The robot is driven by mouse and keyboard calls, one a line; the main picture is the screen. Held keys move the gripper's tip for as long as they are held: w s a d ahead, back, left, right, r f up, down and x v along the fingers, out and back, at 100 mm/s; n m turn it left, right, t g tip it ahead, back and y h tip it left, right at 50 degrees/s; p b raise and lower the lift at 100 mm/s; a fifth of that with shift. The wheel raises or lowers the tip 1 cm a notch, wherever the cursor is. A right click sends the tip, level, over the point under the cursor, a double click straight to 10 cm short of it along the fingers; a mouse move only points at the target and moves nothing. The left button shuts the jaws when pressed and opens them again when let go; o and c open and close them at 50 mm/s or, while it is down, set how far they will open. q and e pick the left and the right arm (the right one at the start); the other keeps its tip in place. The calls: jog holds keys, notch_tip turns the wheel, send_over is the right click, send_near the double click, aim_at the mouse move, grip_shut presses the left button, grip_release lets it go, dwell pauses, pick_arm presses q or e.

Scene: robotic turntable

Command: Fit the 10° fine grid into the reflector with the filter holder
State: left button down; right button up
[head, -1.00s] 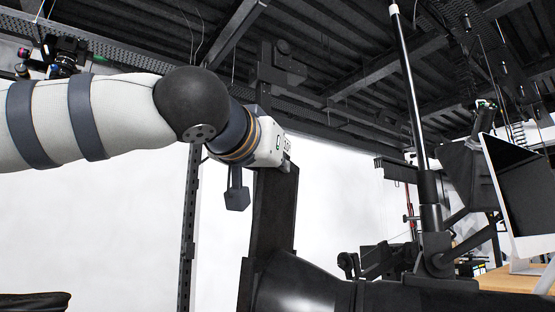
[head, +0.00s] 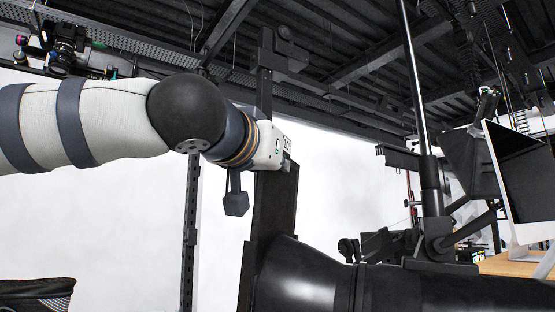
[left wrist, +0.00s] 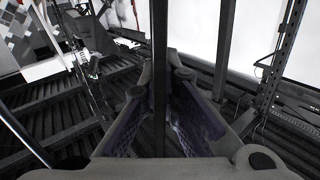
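A glossy black flared housing (head: 295,285) lies low in the middle of the head view; it looks like the reflector, and its opening is not visible. A dark rounded rim with pale ribbed lines (head: 45,292) shows at the lower left; I cannot tell whether it is the grid or the filter holder. My left gripper (head: 285,165) is above the flared housing, its fingers lost against dark stand parts. In the left wrist view my left gripper (left wrist: 160,72) has its fingers apart, with no grid visible between them. My right gripper is out of view.
A dark upright (head: 272,220) stands close to my left wrist. A dark post (left wrist: 160,40) lines up between the fingers in the left wrist view; its distance is unclear. A slanted black pole (head: 415,100) and a monitor (head: 520,175) on a wooden table (head: 510,264) stand at right.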

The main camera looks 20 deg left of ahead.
aim_at(270, 233)
pick_arm(q)
jog(key=shift+a+f, duration=0.15)
jog(key=shift+f, duration=1.6)
jog(key=shift+a+f, duration=0.2)
jog(key=shift+f, duration=1.5)
jog(key=shift+a+f, duration=0.15)
jog(key=shift+f, duration=1.7)
jog(key=c, duration=1.7)
grip_release()
jog(key=shift+f, duration=0.15)
jog(key=s, duration=1.2)
jog(key=shift+s+a, duration=0.1)
jog(key=shift+a, duration=0.2)
